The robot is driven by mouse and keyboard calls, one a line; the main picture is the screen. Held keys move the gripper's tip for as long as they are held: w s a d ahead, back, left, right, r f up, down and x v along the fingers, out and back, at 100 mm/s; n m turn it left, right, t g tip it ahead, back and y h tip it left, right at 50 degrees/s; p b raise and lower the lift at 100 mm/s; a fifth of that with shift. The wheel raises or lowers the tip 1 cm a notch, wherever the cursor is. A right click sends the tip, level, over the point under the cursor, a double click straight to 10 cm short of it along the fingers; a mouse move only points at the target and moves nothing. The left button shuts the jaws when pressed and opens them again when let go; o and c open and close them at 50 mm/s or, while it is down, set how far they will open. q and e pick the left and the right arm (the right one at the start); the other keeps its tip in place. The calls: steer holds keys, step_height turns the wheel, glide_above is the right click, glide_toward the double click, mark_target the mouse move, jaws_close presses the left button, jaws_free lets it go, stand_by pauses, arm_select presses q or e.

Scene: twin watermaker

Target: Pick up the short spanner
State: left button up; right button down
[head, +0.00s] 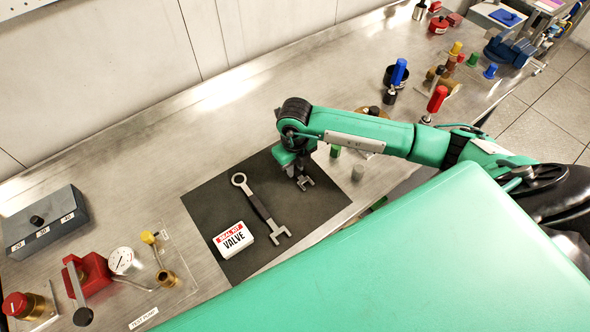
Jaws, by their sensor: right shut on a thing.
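My right gripper (299,174) points down over the right part of a dark mat (206,203) and is shut on the short spanner (305,183). Only the spanner's grey forked end shows below the fingers; the rest is hidden by the gripper. I cannot tell whether the spanner touches the mat. A longer spanner (261,207) with a ring end and a forked end lies on the mat to the left of the gripper. My left gripper is not in view.
A white seal kit box (233,240) sits on the mat beside the long spanner. A red valve (88,275), a gauge (121,260) and a grey box (45,222) stand at left. The bench behind the mat is clear.

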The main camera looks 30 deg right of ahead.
steer(key=shift+r, duration=0.2)
steer(key=shift+w+r+b, duration=0.1)
steer(key=shift+r+b, duration=0.25)
steer(key=shift+r, duration=0.25)
step_height(320, 180, up, 18)
steer(key=b, duration=0.4)
steer(key=shift+r, duration=0.25)
steer(key=shift+f, duration=0.1)
